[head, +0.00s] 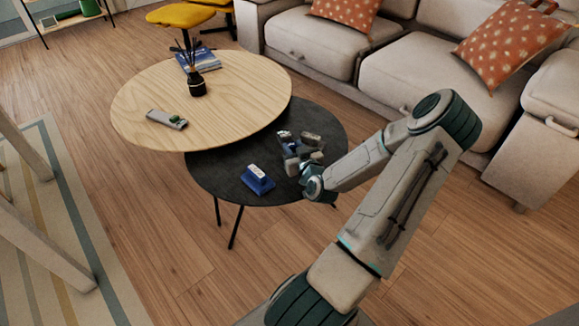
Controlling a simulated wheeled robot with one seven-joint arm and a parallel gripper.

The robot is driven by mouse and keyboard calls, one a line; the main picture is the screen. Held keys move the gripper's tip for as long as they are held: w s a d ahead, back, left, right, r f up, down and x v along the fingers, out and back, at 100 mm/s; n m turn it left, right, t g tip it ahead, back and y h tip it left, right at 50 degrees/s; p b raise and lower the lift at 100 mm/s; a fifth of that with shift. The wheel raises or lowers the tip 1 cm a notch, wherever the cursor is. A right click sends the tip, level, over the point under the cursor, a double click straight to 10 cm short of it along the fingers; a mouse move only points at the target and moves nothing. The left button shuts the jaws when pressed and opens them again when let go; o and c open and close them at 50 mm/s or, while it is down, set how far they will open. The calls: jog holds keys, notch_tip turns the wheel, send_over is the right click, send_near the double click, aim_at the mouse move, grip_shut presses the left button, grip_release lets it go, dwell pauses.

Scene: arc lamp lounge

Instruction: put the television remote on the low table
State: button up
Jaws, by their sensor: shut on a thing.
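My gripper (296,147) is over the dark round table (222,163), near its right side. It is shut on a small dark thing (284,135), mostly hidden by the fingers. I cannot make out whether this is the television remote. I cannot tell whether the held thing touches the tabletop. A slim grey object (160,117) with a dark green spot lies on the light wooden round table (150,92), near its front left. It is about remote-sized, but too small to identify surely.
A blue block-like object with a white top (258,181) stands on the dark table's front part. The wooden table overlaps the dark one and carries a black reed diffuser (197,88) and a blue book (207,61). A grey sofa (400,65) stands behind at right.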

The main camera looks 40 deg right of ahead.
jog(key=shift+s+a+f, duration=0.15)
jog(key=shift+a+f, duration=0.45)
jog(key=shift+a, duration=0.25)
jog(key=shift+a+f+b, duration=0.1)
jog(key=shift+f+b, duration=0.1)
jog(key=shift+b, duration=0.1)
jog(key=shift+f+b, duration=0.9)
jog(key=shift+f, duration=0.8)
jog(key=shift+f, duration=0.1)
jog(key=shift+f, duration=0.15)
jog(key=o, duration=1.1)
